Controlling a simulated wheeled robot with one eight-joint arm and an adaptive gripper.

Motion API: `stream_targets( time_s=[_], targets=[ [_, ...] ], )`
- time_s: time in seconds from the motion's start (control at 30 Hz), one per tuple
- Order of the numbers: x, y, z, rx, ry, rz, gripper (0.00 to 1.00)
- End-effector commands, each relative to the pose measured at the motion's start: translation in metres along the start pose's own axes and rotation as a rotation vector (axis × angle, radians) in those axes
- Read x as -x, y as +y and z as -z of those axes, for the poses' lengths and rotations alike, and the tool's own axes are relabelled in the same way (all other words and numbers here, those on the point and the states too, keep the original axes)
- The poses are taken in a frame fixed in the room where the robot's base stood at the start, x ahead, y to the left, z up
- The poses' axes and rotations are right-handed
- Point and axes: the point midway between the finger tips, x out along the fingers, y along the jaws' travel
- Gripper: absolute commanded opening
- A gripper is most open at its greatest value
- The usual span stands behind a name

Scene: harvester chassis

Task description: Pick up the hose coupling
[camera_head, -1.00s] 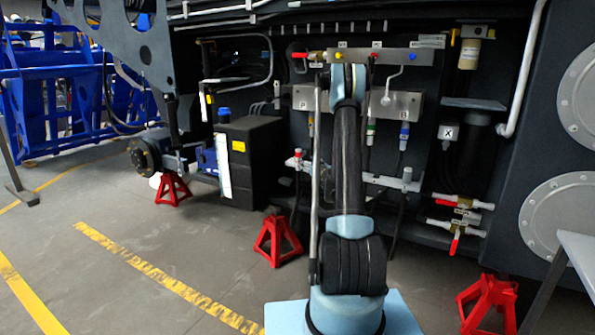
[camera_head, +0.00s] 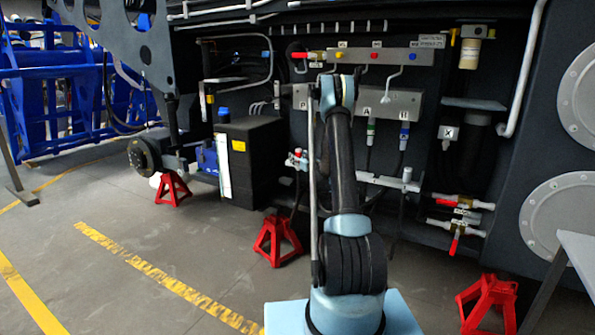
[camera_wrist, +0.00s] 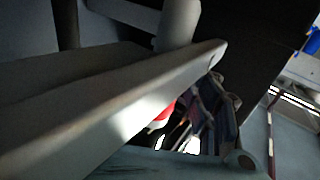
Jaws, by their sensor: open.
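In the head view, hose couplings hang below a grey port plate (camera_head: 404,102): a green-banded one (camera_head: 371,131) under A and a blue-banded one (camera_head: 404,134) under B. The area below P is partly behind my arm. I cannot tell which coupling is meant. My gripper is hidden behind my arm in the head view. In the wrist view, the dark fingers of my gripper (camera_wrist: 212,112) are open, close to a red and white part (camera_wrist: 160,117). That part is mostly covered by a pale bar (camera_wrist: 110,110), and I cannot tell whether it is a coupling.
A grey bar (camera_head: 390,183) crosses below the couplings. A red-handled valve (camera_head: 297,160) is left of my arm. Further valves (camera_head: 460,212) stick out at right. Red jack stands (camera_head: 277,240) stand on the floor, and a black box (camera_head: 255,160) is at left.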

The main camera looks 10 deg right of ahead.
Motion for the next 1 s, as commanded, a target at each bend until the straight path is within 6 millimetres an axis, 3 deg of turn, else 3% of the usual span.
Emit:
stream_targets(
  time_s=[0.2,0.47,0.83,1.0],
  targets=[
    [-0.002,0.000,0.000,0.000,0.000,0.000,0.56],
    [-0.002,0.000,0.000,0.000,0.000,0.000,0.00],
    [-0.002,-0.001,0.001,0.000,0.000,0.000,0.00],
    [-0.002,-0.001,0.011,0.000,0.000,0.000,0.00]
  ],
)
